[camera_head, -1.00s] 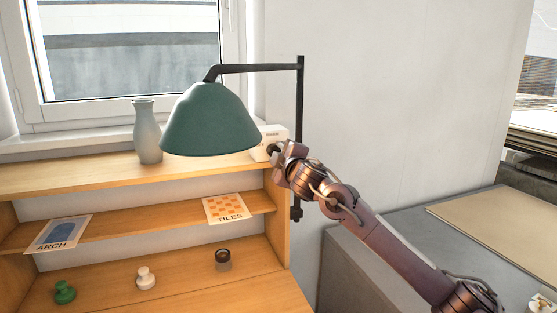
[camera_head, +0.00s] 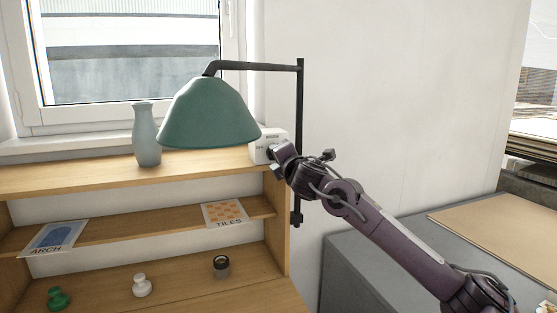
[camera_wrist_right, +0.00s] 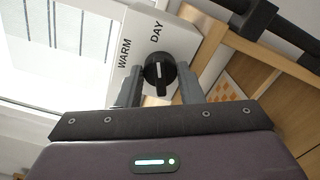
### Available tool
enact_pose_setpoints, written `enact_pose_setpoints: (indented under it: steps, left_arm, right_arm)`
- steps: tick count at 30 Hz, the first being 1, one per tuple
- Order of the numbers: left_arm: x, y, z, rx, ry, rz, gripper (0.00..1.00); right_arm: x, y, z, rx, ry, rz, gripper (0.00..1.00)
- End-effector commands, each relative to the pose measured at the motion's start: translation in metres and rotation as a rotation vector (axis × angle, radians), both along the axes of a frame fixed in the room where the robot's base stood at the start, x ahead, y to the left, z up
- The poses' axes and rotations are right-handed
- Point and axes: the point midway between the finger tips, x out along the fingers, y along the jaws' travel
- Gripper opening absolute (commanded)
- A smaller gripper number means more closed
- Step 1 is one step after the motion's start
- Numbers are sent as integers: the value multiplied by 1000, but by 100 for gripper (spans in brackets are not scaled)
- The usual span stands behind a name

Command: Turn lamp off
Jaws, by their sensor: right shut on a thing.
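A lamp with a green shade (camera_head: 208,114) hangs from a black arm and post (camera_head: 299,140) above the shelf. A white switch box (camera_head: 267,147) stands at the shelf's right end. In the right wrist view the box (camera_wrist_right: 187,42) reads WARM and DAY, and other lettering is hidden or outside the view. Its black knob (camera_wrist_right: 153,76) has a white mark. My right gripper (camera_head: 277,157) is at the box; in the wrist view its fingers (camera_wrist_right: 160,90) are on either side of the knob, shut on it. My left gripper is out of view.
A grey vase (camera_head: 145,135) stands left of the shade. The shelves hold ARCH (camera_head: 54,238) and TILES (camera_head: 225,214) cards. Below are green (camera_head: 58,298) and white (camera_head: 142,285) knobbed pieces and a dark-topped jar (camera_head: 221,266). A grey bench (camera_head: 345,262) is at right.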

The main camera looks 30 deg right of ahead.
Motion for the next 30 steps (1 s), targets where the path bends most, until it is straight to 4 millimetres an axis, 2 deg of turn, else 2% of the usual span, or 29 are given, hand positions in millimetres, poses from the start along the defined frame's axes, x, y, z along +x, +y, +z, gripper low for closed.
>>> enact_pose_setpoints:
  steps: [9,23,24,28,30]
  left_arm:
    - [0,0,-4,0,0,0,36]
    - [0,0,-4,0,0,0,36]
    - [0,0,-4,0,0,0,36]
    - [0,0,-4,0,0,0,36]
    - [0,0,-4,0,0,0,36]
  right_arm:
    - [0,0,-1,-92,24,0,11]
    - [0,0,-1,-103,28,0,11]
    - [0,0,-1,-103,28,0,36]
    - [0,0,-1,-103,27,0,53]
    - [0,0,-1,-103,27,0,55]
